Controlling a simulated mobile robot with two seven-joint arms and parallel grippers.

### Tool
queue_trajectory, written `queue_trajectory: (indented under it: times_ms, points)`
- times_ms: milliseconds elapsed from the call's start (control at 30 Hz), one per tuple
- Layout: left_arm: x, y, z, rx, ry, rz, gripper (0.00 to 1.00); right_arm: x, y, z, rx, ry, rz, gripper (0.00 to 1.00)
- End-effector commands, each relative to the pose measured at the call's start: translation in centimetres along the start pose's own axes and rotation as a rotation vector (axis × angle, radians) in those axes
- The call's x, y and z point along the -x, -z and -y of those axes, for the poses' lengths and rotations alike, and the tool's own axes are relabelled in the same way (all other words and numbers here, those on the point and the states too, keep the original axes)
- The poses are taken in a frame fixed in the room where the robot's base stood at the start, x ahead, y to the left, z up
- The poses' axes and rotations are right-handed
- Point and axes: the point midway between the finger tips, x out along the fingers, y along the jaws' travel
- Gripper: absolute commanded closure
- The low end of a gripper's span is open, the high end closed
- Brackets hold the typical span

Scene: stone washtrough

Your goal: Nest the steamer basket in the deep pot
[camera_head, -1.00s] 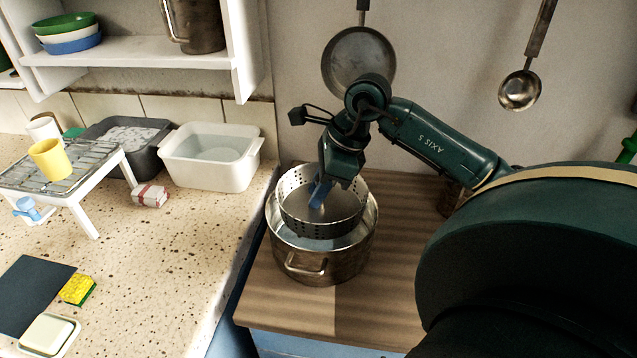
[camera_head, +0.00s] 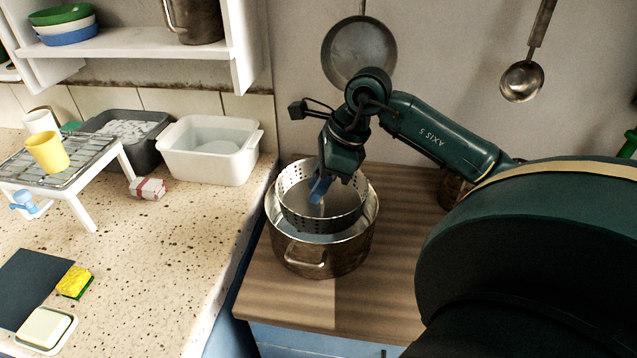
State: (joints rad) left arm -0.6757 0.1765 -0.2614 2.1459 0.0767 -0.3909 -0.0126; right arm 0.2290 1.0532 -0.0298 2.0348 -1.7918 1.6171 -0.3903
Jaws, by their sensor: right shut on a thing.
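The steamer basket (camera_head: 300,212) is a perforated metal bowl with a blue piece showing at its centre. It sits partly inside the mouth of the deep pot (camera_head: 332,258), with its rim above the pot's rim and slightly left of centre. The deep pot is a shiny metal pot with a front handle, upright on the wooden top. My right gripper (camera_head: 320,190) reaches down into the basket from behind and is shut on it, at or near the blue piece. The exact contact and the basket's underside are hidden. My left gripper is not in view.
The wooden top (camera_head: 380,300) is clear in front of the pot. A dark pot (camera_head: 452,188) stands behind my right arm. A pan (camera_head: 358,52) and a ladle (camera_head: 522,80) hang on the wall. A white basin (camera_head: 210,165) stands on the speckled counter at left.

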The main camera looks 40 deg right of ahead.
Motion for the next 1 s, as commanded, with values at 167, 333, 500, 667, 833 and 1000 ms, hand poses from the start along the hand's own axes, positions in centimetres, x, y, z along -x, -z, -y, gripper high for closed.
queue_trajectory:
  times_ms: [167, 333, 500, 667, 833, 1000]
  points:
    - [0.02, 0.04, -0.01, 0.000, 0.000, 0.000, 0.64, 0.08, -0.05, 0.01, 0.000, 0.001, 0.001, 1.00]
    - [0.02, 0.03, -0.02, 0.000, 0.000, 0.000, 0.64, 0.07, -0.05, 0.01, 0.000, 0.001, 0.001, 1.00]
    - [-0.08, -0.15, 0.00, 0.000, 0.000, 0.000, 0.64, -0.03, 0.00, 0.02, 0.000, 0.001, 0.001, 1.00]
    - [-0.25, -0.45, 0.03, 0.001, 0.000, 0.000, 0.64, -0.15, 0.06, 0.01, 0.000, 0.001, 0.001, 1.00]
    - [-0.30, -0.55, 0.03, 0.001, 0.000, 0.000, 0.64, -0.16, 0.04, 0.00, 0.000, 0.001, 0.002, 1.00]
    - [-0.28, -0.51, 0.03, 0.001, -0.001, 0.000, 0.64, -0.13, 0.02, 0.00, 0.000, 0.000, 0.002, 1.00]
